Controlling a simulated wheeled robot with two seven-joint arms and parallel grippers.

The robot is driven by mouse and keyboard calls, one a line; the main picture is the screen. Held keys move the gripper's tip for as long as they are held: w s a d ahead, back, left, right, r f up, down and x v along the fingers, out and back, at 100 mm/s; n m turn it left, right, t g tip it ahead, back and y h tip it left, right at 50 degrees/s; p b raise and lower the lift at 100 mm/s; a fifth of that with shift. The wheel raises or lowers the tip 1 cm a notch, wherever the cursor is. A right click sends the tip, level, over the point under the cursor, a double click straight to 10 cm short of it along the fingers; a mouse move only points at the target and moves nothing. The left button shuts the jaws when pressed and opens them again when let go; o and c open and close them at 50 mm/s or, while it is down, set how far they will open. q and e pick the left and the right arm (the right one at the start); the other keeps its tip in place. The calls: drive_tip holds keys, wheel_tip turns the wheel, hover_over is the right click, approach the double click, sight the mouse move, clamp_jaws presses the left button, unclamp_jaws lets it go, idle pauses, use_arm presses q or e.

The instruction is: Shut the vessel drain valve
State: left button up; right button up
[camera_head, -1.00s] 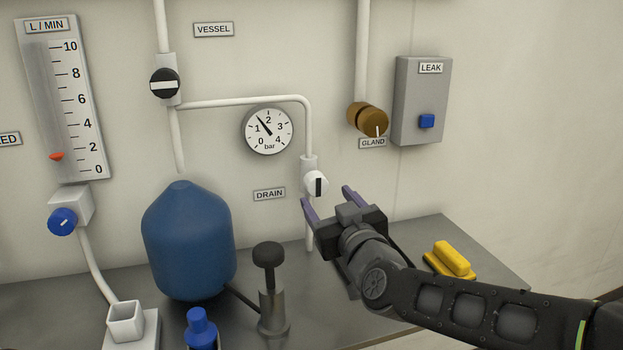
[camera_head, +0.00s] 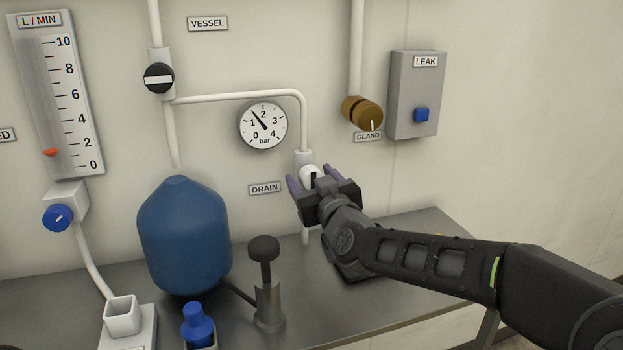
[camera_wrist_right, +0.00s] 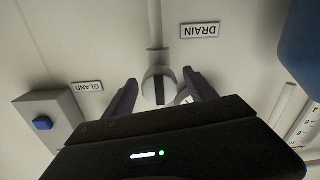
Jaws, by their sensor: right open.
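The drain valve is a white round knob (camera_head: 309,173) with a dark bar, on the white pipe beside the DRAIN label (camera_head: 265,188). In the head view the bar stands roughly upright, in line with the pipe. My right gripper (camera_head: 311,181) is open in front of the knob and hides its lower part. In the right wrist view the knob (camera_wrist_right: 158,85) sits between the two spread fingers (camera_wrist_right: 161,92), with a gap on each side. I cannot tell how deep the fingertips reach around it. My left gripper is not in view.
A vessel valve (camera_head: 158,78) with a level white bar is at upper left. A pressure gauge (camera_head: 263,126), a brown gland knob (camera_head: 363,113) and a leak box (camera_head: 415,95) are on the wall. A blue vessel (camera_head: 184,237) and a black-topped plunger (camera_head: 266,285) stand on the bench.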

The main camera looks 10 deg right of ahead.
drive_tip(key=c, duration=1.4)
drive_tip(key=shift+m, duration=0.3)
drive_tip(key=m+b, duration=0.2)
drive_tip(key=m, duration=0.1)
drive_tip(key=shift+f+b, duration=0.15)
drive_tip(key=shift+b, duration=0.15)
drive_tip(key=m+b, duration=0.3)
drive_tip(key=m, duration=0.2)
drive_tip(key=m+b, duration=0.2)
drive_tip(key=m, duration=0.3)
drive_tip(key=shift+m, duration=0.4)
drive_tip(key=shift+m+b, duration=0.75)
drive_tip(key=shift+m, duration=1.05)
